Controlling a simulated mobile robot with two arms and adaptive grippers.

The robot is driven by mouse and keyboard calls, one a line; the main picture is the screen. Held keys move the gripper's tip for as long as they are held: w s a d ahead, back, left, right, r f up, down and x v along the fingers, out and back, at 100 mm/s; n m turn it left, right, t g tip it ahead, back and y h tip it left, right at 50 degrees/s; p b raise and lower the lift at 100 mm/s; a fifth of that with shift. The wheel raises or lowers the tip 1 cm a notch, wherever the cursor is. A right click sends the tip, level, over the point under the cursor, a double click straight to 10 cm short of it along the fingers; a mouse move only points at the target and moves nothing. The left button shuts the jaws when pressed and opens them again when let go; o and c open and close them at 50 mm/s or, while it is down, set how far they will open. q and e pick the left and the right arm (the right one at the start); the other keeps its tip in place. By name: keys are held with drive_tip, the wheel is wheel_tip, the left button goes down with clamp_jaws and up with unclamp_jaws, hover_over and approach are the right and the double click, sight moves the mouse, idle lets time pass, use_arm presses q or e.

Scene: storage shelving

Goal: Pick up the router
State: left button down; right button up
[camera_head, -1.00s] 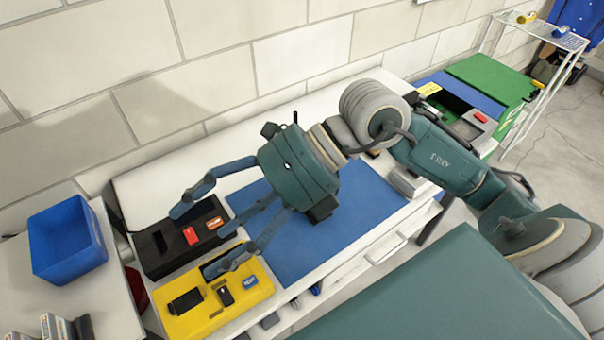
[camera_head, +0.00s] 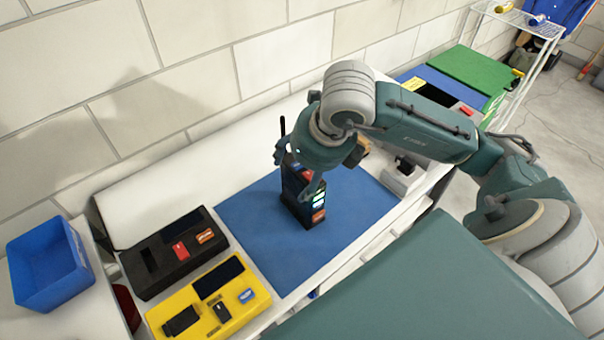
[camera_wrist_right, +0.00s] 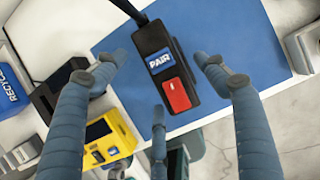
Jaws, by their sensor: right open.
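The router (camera_head: 300,211) is a black upright box with a thin antenna, standing on the blue mat (camera_head: 252,224). Its front has lit green marks and a red-orange patch low down. In the right wrist view the router (camera_wrist_right: 154,40) shows a blue "PAIR" label and a red button on top. My right gripper (camera_head: 298,172) is above the router, pointing down, its fingers spread around the router's upper part. In the right wrist view my open fingers (camera_wrist_right: 161,70) are on both sides of it, with a third finger below; contact cannot be told. My left gripper is not in view.
A blue bin (camera_head: 50,272) stands at far left. A pale wall runs behind the table. A small grey box (camera_head: 401,183) is right of the router.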

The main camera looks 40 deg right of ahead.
drive_tip(key=shift+x, duration=1.8)
clamp_jaws()
